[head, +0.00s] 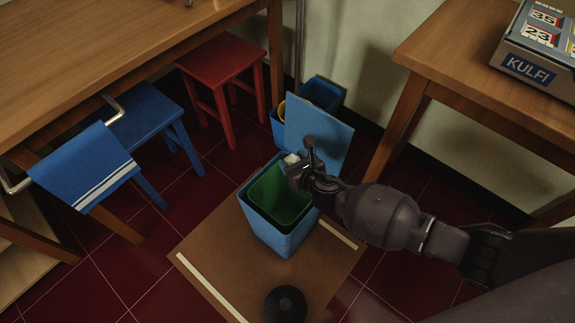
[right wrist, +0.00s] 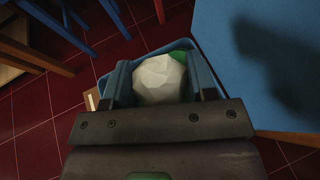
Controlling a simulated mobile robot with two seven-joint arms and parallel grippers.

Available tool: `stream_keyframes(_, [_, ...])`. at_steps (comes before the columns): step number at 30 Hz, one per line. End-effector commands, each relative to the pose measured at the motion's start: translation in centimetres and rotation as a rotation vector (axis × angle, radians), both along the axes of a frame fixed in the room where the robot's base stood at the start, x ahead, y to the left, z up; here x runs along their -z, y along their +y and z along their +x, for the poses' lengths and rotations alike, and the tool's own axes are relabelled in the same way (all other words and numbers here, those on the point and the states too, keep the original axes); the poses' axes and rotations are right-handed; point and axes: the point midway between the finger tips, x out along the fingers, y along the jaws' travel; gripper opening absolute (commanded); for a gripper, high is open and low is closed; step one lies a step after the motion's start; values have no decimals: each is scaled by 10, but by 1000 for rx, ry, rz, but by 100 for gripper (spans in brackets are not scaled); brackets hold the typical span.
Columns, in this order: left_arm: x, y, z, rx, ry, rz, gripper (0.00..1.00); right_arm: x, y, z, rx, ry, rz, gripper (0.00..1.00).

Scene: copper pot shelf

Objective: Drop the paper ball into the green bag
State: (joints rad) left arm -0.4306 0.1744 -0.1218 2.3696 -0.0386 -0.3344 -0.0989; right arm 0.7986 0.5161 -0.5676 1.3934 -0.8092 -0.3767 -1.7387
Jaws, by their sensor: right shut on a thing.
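The white crumpled paper ball (right wrist: 158,79) is between the two fingers of my right gripper (right wrist: 160,85) in the right wrist view. In the head view a small part of the ball (head: 291,159) shows at the tip of my right gripper (head: 299,171), above the bin's back rim. The green bag (head: 280,200) lines the inside of an open blue bin (head: 272,236). A little of the green bag (right wrist: 180,57) shows behind the ball in the right wrist view. My left gripper is not in view.
The bin's blue lid (head: 318,130) stands raised behind it. The bin is on a brown board (head: 215,262) on dark red tiles. Another blue bin (head: 322,93) is by the wall. Red (head: 222,65) and blue (head: 135,115) stools are at left, a wooden table (head: 450,45) at right.

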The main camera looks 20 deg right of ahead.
Motion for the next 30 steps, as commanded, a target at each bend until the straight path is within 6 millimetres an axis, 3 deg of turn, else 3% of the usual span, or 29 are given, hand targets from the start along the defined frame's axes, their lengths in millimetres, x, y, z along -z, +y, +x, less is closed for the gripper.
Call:
stream_keyframes(1, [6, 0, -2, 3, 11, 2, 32, 20, 3, -3, -9, 12, 2, 30])
stream_keyframes(2, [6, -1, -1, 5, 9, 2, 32, 23, 4, -2, -13, 9, 1, 30])
stream_keyframes(11, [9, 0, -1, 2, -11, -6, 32, 41, 6, 0, -28, 1, 2, 30])
stream_keyframes(22, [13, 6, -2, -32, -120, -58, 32, 81, 6, -3, -27, 7, 1, 30])
stream_keyframes(30, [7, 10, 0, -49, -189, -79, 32, 89, 6, 0, -27, -1, 0, 30])
